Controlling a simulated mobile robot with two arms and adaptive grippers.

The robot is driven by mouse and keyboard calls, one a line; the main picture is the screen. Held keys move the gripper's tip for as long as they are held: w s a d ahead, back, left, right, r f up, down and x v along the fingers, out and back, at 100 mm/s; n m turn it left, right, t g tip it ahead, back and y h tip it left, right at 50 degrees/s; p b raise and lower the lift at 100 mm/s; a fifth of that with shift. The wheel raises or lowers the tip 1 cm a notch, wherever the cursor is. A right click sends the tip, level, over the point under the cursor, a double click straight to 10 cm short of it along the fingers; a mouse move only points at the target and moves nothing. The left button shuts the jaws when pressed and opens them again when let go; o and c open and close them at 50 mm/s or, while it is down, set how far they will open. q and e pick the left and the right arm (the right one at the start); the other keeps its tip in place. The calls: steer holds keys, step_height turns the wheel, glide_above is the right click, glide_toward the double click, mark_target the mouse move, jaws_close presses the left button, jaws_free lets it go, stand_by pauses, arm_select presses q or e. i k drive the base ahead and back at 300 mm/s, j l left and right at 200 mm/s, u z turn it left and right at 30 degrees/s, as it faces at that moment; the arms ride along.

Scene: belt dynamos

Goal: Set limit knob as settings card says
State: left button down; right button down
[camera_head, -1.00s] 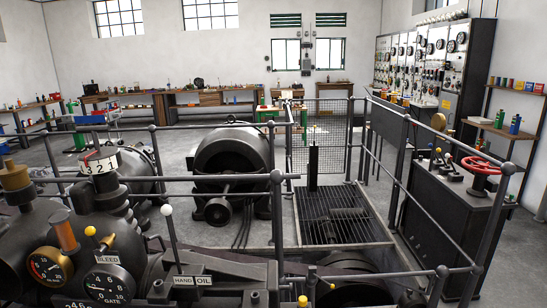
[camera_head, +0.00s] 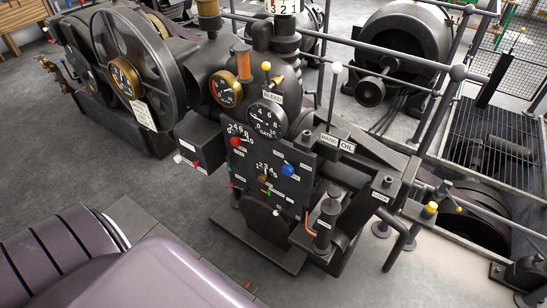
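A dark control panel (camera_head: 262,165) stands on the governor machine in the middle of the view. It carries a red knob (camera_head: 236,141) at upper left, a blue knob (camera_head: 288,169) at right and a brass-coloured knob (camera_head: 263,178) near the middle, with white number scales. The small labels are too blurred to read, so I cannot tell which is the limit knob. A white card (camera_head: 143,115) with unreadable text hangs at the large wheel on the left; I cannot tell if it is the settings card. Neither gripper is in view.
A gauge marked GATE (camera_head: 267,119) and a brass-rimmed gauge (camera_head: 226,89) sit above the panel. A white-tipped lever (camera_head: 334,95) rises at right. Dark railings (camera_head: 430,62) and a floor grating (camera_head: 500,150) lie beyond. Grey floor (camera_head: 75,175) is clear at left.

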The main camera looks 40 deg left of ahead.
mark_target(235, 141)
steer(key=u, duration=1.4)
